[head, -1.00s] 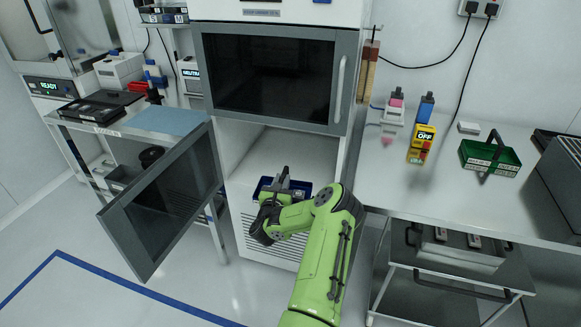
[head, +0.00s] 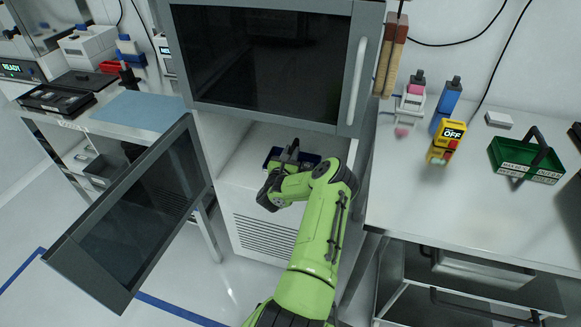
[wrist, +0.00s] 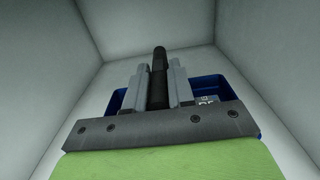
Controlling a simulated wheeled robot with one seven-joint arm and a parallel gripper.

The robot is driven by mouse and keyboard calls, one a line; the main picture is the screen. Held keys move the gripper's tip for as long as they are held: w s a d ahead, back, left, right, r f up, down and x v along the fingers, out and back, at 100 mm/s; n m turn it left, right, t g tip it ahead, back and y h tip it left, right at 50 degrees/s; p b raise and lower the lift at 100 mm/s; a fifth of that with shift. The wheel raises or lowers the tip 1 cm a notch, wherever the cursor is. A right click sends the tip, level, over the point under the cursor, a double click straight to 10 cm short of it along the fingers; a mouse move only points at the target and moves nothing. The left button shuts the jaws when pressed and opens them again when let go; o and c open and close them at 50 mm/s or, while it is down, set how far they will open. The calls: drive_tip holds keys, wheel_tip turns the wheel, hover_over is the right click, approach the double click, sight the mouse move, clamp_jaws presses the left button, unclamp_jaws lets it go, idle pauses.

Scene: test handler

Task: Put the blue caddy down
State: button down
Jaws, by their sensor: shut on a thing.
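The blue caddy (head: 312,158) is in the open lower compartment (head: 245,150) of the tall cabinet, near its front edge. My gripper (head: 291,152) is shut on the caddy's upright dark handle. In the wrist view, both fingers of my gripper (wrist: 158,84) press on the black handle from either side. The blue rim of the caddy (wrist: 211,84) shows behind the fingers, with part of a white label. My gripper and arm hide most of the caddy. I cannot tell whether its base touches the compartment floor.
Pale compartment walls (wrist: 257,50) surround the gripper, with room at the sides. The lower door (head: 135,215) hangs open at left; the upper dark-windowed door (head: 265,65) is shut above. A green caddy (head: 528,160) and a yellow device (head: 447,140) stand on the right bench.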

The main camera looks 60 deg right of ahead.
wheel_tip(320, 180, down, 5)
drive_tip(key=shift+r+b, duration=0.1)
drive_tip(key=shift+b, duration=0.65)
drive_tip(key=shift+f, duration=0.25)
drive_tip(key=c, duration=1)
unclamp_jaws()
drive_tip(key=shift+r, duration=0.2)
drive_tip(key=a+p, duration=0.1)
drive_tip(key=a, duration=0.3)
drive_tip(key=s+a+p, duration=0.1)
drive_tip(key=a, duration=0.3)
drive_tip(key=a+p, duration=0.1)
drive_tip(key=a, duration=0.3)
drive_tip(key=shift+s, duration=0.4)
